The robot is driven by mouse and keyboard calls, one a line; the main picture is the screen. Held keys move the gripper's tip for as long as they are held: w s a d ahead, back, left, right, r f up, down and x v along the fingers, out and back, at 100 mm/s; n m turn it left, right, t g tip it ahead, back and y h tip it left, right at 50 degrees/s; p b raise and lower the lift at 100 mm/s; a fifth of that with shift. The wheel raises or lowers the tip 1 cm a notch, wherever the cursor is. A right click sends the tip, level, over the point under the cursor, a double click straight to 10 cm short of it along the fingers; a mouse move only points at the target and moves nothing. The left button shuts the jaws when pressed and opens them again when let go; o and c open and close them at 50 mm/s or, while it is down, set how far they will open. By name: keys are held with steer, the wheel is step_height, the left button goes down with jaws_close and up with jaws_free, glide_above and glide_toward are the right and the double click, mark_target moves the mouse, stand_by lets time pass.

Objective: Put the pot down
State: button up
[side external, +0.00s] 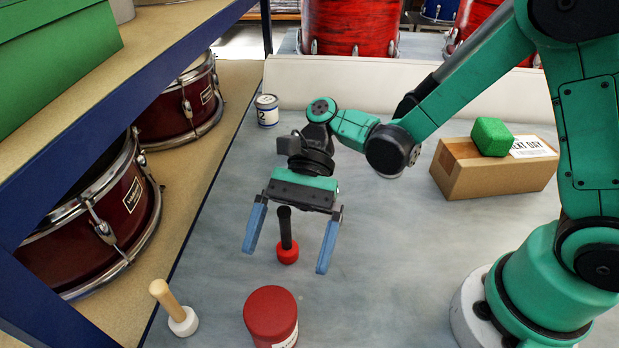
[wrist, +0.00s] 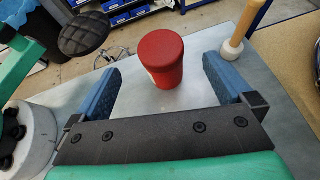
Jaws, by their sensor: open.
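The red pot (side external: 271,312) stands upright on the grey bench near the bottom of the side view, with part of a white label showing. It also shows in the wrist view (wrist: 163,62), framed between the blue fingers but beyond them. My gripper (side external: 285,259) is open and empty, its fingers spread wide and pointing down. In the side view it is farther back than the pot and apart from it. In the wrist view the gripper (wrist: 161,72) has nothing between its pads.
A black-handled red mallet (side external: 287,235) appears between my fingers in the side view. A wooden-handled mallet (side external: 175,308) stands left of the pot.

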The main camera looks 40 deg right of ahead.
steer(key=w+d+r+n+t+h, duration=0.1)
steer(key=d+r+n+t+h, duration=0.1)
steer(key=d+n+t+h, duration=0.3)
steer(key=w+d+r+n+t+h, duration=0.1)
steer(key=d+r+n+t+h, duration=0.1)
steer(key=d+n+t+h, duration=0.3)
steer(key=d+n+t, duration=0.1)
steer(key=d+t, duration=0.2)
steer(key=d, duration=0.4)
steer(key=shift+w+d+r+n+t, duration=0.3)
steer(key=shift+w+d+r, duration=0.05)
steer(key=shift+w+r, duration=0.05)
